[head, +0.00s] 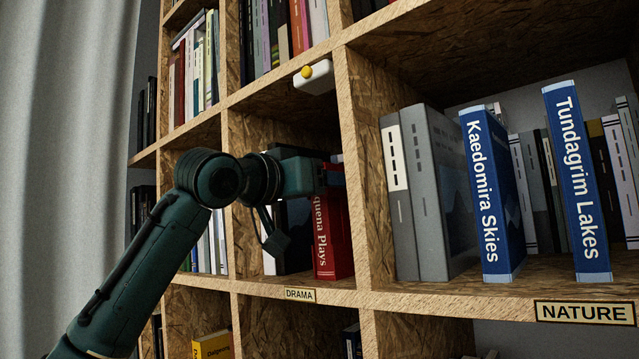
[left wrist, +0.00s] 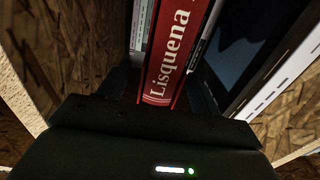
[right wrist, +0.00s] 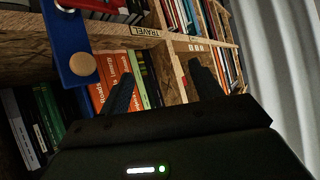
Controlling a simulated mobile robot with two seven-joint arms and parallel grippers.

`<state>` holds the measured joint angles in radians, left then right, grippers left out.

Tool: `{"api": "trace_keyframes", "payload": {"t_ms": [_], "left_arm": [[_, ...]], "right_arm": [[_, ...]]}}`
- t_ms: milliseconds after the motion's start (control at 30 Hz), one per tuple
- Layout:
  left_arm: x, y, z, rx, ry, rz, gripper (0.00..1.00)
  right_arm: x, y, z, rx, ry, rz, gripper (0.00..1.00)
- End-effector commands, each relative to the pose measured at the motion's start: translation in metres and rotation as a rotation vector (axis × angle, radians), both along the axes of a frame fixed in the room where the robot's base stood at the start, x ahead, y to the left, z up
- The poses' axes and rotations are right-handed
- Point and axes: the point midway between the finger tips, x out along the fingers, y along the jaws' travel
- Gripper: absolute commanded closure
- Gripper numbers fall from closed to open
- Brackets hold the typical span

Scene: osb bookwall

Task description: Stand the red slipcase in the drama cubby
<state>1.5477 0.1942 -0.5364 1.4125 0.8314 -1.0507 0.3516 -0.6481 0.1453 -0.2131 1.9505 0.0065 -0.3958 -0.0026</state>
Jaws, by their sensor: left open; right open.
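The red slipcase (head: 333,240), lettered "...quena Plays", stands upright in the drama cubby (head: 350,292), toward its right side. The "DRAMA" label (head: 300,295) is on the shelf edge below. My left gripper (head: 330,176) is at the slipcase's upper part and partly hides it. In the left wrist view the slipcase's spine (left wrist: 172,60), reading "Lisquena", lies between the two open fingers (left wrist: 168,92); whether they touch it I cannot tell. My right gripper is open and empty in the right wrist view (right wrist: 165,85), and is out of the head view.
Dark and pale books stand left of the slipcase, partly hidden by my arm. A wooden divider (head: 365,190) separates the nature cubby with blue books (head: 490,195). A white box with a yellow knob (head: 314,76) hangs above. A blue object (right wrist: 70,45) shows in the right wrist view.

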Motion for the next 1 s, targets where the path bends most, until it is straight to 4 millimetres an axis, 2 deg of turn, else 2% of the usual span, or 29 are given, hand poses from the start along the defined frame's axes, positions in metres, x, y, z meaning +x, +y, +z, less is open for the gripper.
{"api": "trace_keyframes", "payload": {"t_ms": [167, 600, 800, 1000], "left_arm": [[-0.016, 0.013, -0.002, -0.002, -0.006, 0.001, 0.36], [-0.089, 0.069, 0.0, -0.003, -0.009, 0.001, 0.36], [-0.103, 0.08, 0.002, -0.004, -0.006, 0.0, 0.36], [-0.105, 0.082, 0.002, -0.003, -0.005, 0.0, 0.36]], "right_arm": [[0.001, 0.001, -0.009, 0.007, -0.004, -0.005, 0.36], [0.005, 0.01, -0.014, 0.039, -0.05, 0.002, 0.36], [0.005, 0.011, -0.012, 0.034, -0.062, 0.021, 0.36], [0.004, 0.013, -0.011, 0.035, -0.063, 0.028, 0.36]]}}
